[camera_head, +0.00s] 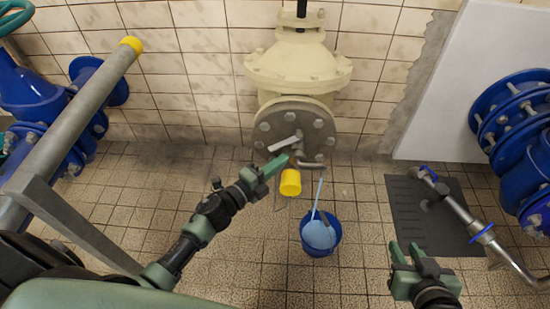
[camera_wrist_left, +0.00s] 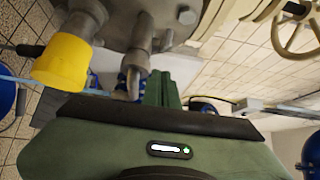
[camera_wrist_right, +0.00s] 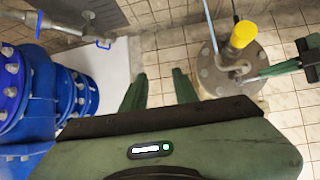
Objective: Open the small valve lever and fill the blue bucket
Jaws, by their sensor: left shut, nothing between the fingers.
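The small pale valve lever (camera_head: 283,144) is on the round grey flange (camera_head: 310,125) of the cream pipe fitting. My left gripper (camera_head: 282,161) is shut and empty, its tips just below the lever; I cannot tell if they touch it. The left wrist view shows the bent outlet pipe (camera_wrist_left: 136,72) close beyond its fingers. A thin light-blue streak (camera_head: 317,197), looking like water, runs from the outlet to the blue bucket (camera_head: 334,239) on the floor. The bucket holds light-blue contents. My right gripper (camera_head: 414,258) is open and empty, right of the bucket.
A yellow-capped stub (camera_head: 290,182) sticks out beside the outlet. A grey floor mat (camera_head: 400,207) and a metal pipe with blue parts (camera_head: 462,212) lie to the right. Blue flanged pipes (camera_head: 520,120) stand at right and left. Tiled floor around the bucket is clear.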

